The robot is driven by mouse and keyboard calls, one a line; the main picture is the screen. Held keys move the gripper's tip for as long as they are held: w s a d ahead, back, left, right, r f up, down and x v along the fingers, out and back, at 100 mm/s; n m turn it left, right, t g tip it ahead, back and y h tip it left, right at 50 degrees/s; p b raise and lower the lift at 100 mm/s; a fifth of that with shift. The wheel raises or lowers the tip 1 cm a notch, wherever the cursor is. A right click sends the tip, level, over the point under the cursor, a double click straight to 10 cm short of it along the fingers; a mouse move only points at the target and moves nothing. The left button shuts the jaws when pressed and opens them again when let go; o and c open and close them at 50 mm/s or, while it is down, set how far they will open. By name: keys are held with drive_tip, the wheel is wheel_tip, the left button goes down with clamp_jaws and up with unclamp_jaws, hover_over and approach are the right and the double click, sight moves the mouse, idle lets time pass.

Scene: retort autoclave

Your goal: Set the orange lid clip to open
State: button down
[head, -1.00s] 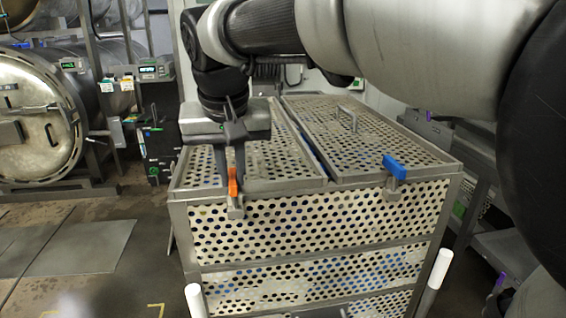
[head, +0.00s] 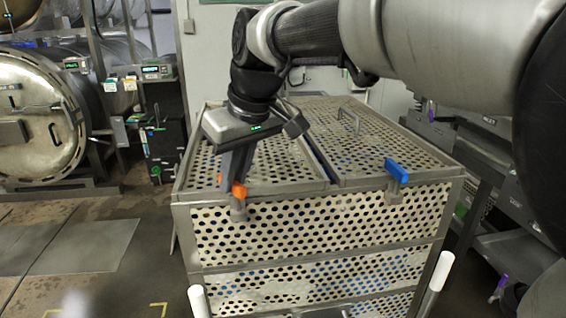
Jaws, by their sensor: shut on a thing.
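The orange lid clip (head: 238,190) sits on the front top edge of the perforated metal basket (head: 330,235), left of its middle. It is attached to a grey bracket (head: 238,211). My gripper (head: 233,180) comes down from above, tilted, with its fingers shut on the orange clip. The fingers hide part of the clip, and orange shows on both sides of them. The clip's exact angle is hard to tell.
A blue lid clip (head: 396,172) is on the same front edge to the right. Two perforated lids cover the basket top, the right one with a handle (head: 349,118). A round autoclave door (head: 38,125) stands at the left, with clear floor before it.

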drive_tip(key=n+g, duration=0.1)
drive_tip(key=n, duration=0.1)
drive_tip(key=n+g+y, duration=0.1)
drive_tip(key=n, duration=0.2)
drive_tip(key=shift+n+p, duration=0.3)
drive_tip(key=shift+p, duration=0.1)
drive_tip(key=n+g+p, duration=0.1)
drive_tip(key=n+g, duration=0.1)
drive_tip(key=n, duration=0.3)
drive_tip(key=shift+s, duration=0.15)
drive_tip(key=shift+n, duration=0.3)
drive_tip(key=c, duration=1.8)
unclamp_jaws()
drive_tip(key=shift+o, duration=0.2)
drive_tip(key=shift+r, duration=0.1)
drive_tip(key=p+v, duration=0.2)
drive_tip(key=v, duration=1.5)
drive_tip(key=shift+r, duration=0.1)
